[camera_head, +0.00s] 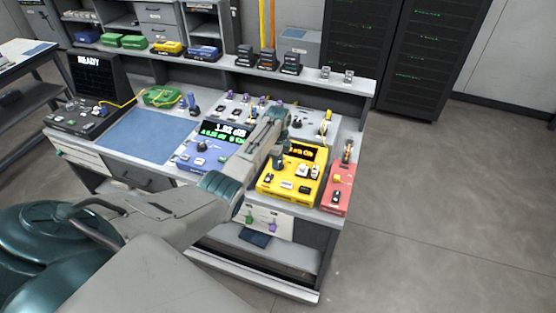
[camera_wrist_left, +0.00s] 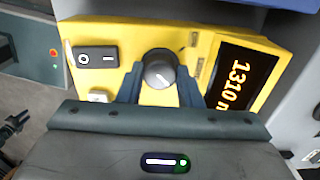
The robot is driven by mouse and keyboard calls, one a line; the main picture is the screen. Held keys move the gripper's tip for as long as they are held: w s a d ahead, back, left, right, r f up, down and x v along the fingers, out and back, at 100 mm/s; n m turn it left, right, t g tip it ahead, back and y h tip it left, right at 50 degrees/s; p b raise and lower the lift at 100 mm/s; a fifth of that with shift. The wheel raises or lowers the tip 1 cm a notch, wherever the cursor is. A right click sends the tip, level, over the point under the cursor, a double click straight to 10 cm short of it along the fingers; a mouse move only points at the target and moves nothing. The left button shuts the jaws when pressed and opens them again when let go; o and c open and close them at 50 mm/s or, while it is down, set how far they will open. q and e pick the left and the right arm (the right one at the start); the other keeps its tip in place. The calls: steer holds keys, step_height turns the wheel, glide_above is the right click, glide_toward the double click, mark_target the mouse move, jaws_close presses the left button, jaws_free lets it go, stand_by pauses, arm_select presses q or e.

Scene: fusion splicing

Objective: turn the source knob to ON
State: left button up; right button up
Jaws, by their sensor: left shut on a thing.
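The yellow source box (camera_head: 274,186) stands at the right end of the bench, with a lit display showing orange figures. In the left wrist view the box (camera_wrist_left: 115,40) carries a grey round knob (camera_wrist_left: 159,71) with a dark base and a pale pointer line. Two small labels beside the knob are too small to read. The display (camera_wrist_left: 238,82) shows 1310 and part of a letter. My left gripper (camera_wrist_left: 158,84) is shut on the knob, one finger on each side. In the head view my left gripper (camera_head: 279,157) comes down on the box and mostly hides the knob.
A blue meter (camera_head: 205,148) with a lit screen stands left of the yellow box, and a red unit (camera_head: 338,190) adjoins it on the right. A black-and-white rocker switch (camera_wrist_left: 97,58) sits on the yellow box. A blue mat (camera_head: 145,138) covers the bench further left.

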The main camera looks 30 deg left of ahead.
arm_select(q)
steer(key=o, duration=1)
steer(key=shift+r, duration=0.1)
steer(key=shift+r+b, duration=1.4)
steer(key=shift+r, duration=4)
